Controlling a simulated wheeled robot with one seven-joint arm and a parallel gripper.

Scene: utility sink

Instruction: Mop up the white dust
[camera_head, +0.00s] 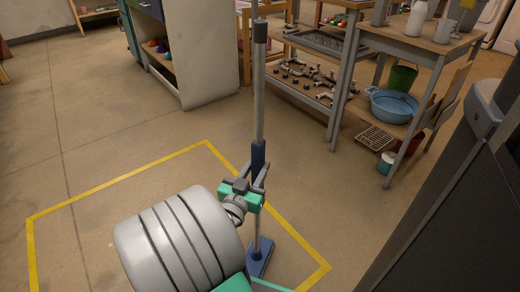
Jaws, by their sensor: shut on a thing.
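A mop (259,110) stands nearly upright, with a long grey pole, a dark cap at the top and a blue grip section. Its flat blue head (261,257) is low by the floor, near the right corner of a yellow outline on the floor; I cannot tell whether it touches the floor. My gripper (256,180) is shut on the mop's pole at the blue section. I can make out no white dust. My large grey arm link hides part of the floor inside the outline.
A yellow line (120,182) marks an area of bare concrete floor. A metal shelf unit (345,75) with pipe fittings stands behind right. Open floor (60,120) lies left.

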